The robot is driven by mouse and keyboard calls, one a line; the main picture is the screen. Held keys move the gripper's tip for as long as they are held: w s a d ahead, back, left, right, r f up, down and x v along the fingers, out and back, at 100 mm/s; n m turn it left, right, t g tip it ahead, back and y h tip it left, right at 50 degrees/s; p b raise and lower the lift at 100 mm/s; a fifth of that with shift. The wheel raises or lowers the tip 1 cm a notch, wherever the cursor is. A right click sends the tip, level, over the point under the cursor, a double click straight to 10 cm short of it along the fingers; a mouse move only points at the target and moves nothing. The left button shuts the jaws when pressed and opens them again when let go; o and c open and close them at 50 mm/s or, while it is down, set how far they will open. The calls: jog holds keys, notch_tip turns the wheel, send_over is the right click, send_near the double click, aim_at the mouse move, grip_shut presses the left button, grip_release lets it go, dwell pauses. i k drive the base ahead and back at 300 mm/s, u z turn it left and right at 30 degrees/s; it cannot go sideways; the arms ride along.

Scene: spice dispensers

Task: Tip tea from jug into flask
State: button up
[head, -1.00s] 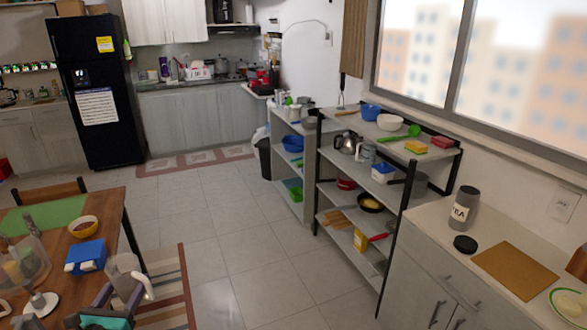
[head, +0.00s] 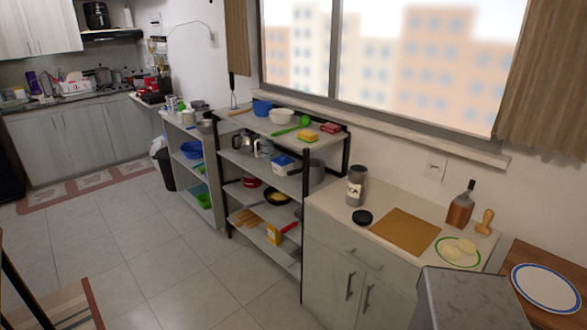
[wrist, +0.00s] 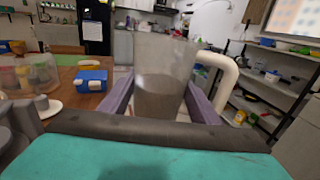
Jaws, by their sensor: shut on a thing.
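The flask (head: 356,187) is a grey cylinder with a pale label lettered in dark. It stands upright on the counter below the window. A round black lid (head: 362,217) lies flat in front of it. The jug (wrist: 165,70) is clear and upright in the wrist view, with a white handle (wrist: 222,75) on its right and darker contents in its lower part. My gripper (wrist: 160,98) is shut on the jug, with a purple finger on each side. The head view does not show my gripper or the jug.
A brown board (head: 404,231), a plate (head: 458,252) with pale food, and a bottle (head: 461,208) share the counter (head: 330,208). Loaded shelves (head: 303,230) stand left of it. In the wrist view, a blue box (wrist: 91,80) sits on the wooden table (wrist: 62,95). Tiled floor is open.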

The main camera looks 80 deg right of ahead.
aim_at(358, 174)
jog(key=u, duration=0.2)
jog(key=k, duration=1.05)
jog(key=z, duration=1.75)
